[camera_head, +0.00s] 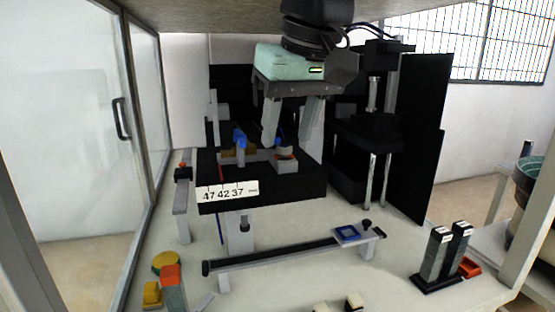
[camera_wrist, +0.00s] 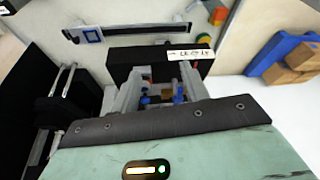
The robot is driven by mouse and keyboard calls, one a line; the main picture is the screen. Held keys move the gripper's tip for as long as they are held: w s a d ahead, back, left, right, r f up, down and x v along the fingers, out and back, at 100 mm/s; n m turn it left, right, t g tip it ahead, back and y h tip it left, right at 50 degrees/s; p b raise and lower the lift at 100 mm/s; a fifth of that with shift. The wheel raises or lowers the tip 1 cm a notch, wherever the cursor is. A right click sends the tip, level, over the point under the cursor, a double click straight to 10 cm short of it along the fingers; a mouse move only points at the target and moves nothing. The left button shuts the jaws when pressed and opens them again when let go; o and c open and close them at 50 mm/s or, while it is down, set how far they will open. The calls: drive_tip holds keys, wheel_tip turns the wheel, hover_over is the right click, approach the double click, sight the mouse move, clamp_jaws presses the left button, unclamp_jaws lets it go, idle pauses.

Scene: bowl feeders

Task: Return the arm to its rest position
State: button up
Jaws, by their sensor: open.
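My gripper (camera_head: 291,130) hangs in the upper middle of the head view, pointing down, with its two pale fingers spread apart. It is open, with nothing seen held between the fingers. In the wrist view the open fingers (camera_wrist: 160,88) straddle the view of the fixture. I cannot tell whether the fingertips touch anything there.
A black rail (camera_head: 275,255) with a blue square piece (camera_head: 347,233) lies in front of the fixture. Black column equipment (camera_head: 375,125) stands close to the right. Two grey blocks (camera_head: 445,254) stand at the front right. Glass doors (camera_head: 70,120) bound the left. Yellow and red posts (camera_head: 171,283) stand front left.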

drive_tip(key=s+d+f+n+g+p, duration=0.1)
drive_tip(key=s+d+f+p, duration=0.4)
drive_tip(key=s, duration=0.4)
drive_tip(key=s+d+f+g+h+p, duration=0.1)
drive_tip(key=s+d+f+p, duration=0.4)
drive_tip(key=s, duration=0.5)
wheel_tip(320, 180, down, 4)
drive_tip(key=d+g, duration=0.1)
drive_tip(key=d, duration=0.1)
drive_tip(key=shift+d+r+n+g, duration=0.25)
drive_tip(key=shift+d+n+g, duration=0.05)
drive_tip(key=shift+n, duration=0.1)
drive_tip(key=shift+o, duration=0.4)
idle(0.6)
